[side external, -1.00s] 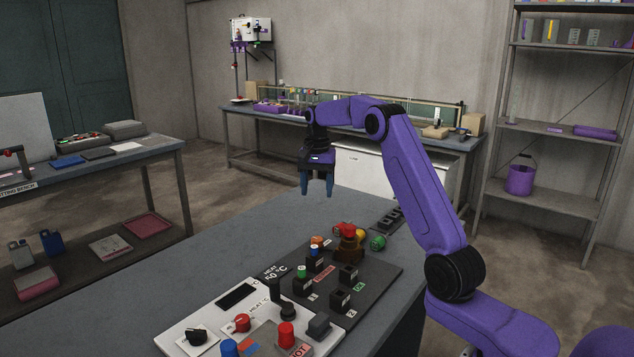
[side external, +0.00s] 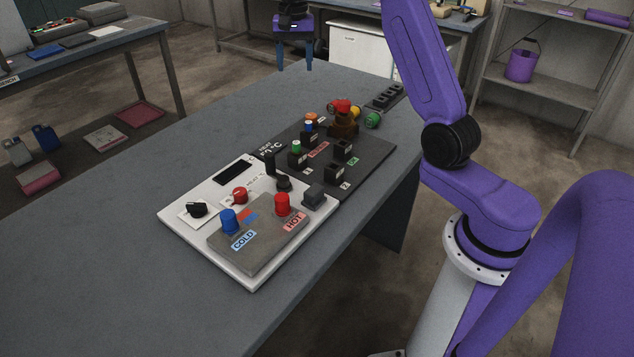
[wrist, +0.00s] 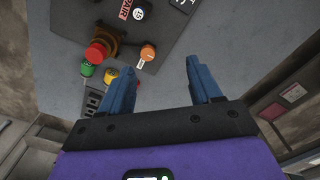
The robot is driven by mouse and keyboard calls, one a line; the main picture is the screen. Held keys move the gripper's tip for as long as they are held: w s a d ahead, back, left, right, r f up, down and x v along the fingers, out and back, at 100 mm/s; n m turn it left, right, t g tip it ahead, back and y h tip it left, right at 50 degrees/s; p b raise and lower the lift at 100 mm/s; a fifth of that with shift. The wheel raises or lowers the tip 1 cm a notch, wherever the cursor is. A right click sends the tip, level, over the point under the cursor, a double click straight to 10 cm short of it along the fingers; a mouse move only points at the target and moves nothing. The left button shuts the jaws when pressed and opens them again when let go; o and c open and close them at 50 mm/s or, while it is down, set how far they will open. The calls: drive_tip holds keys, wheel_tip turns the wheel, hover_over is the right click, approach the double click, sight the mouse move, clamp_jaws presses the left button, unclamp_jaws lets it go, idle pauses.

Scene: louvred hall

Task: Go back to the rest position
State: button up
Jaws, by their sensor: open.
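My gripper (side external: 294,58) is at the top of the side external view, above the far end of the grey bench (side external: 110,235). Its two blue fingers point down, are apart and hold nothing. In the wrist view my gripper (wrist: 166,82) also shows its fingers spread with empty space between them. The bench and a dark board (side external: 365,172) lie below and beyond the fingers. The upper part of my arm is cut off by the top edge of the side external view.
A white panel (side external: 178,212) with blue (side external: 229,222) and red (side external: 282,205) knobs sits on the bench. The dark board carries small black blocks and a brown piece with a red top (side external: 343,118). The bench's near left is bare. A shelf rack (side external: 545,75) stands at right.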

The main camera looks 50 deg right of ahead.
drive_tip(key=s+a+n, duration=0.5)
drive_tip(key=s+a, duration=0.2)
drive_tip(key=a, duration=0.3)
drive_tip(key=s+a+n, duration=0.5)
drive_tip(key=s+a, duration=0.2)
drive_tip(key=a, duration=0.3)
drive_tip(key=s+f+n, duration=0.2)
drive_tip(key=s+n, duration=0.4)
drive_tip(key=s, duration=0.6)
drive_tip(key=s+f+n, duration=0.2)
drive_tip(key=s+n, duration=0.4)
drive_tip(key=s, duration=0.7)
drive_tip(key=shift+s+a+f, duration=0.25)
drive_tip(key=shift+a+f, duration=0.1)
drive_tip(key=shift+a, duration=0.05)
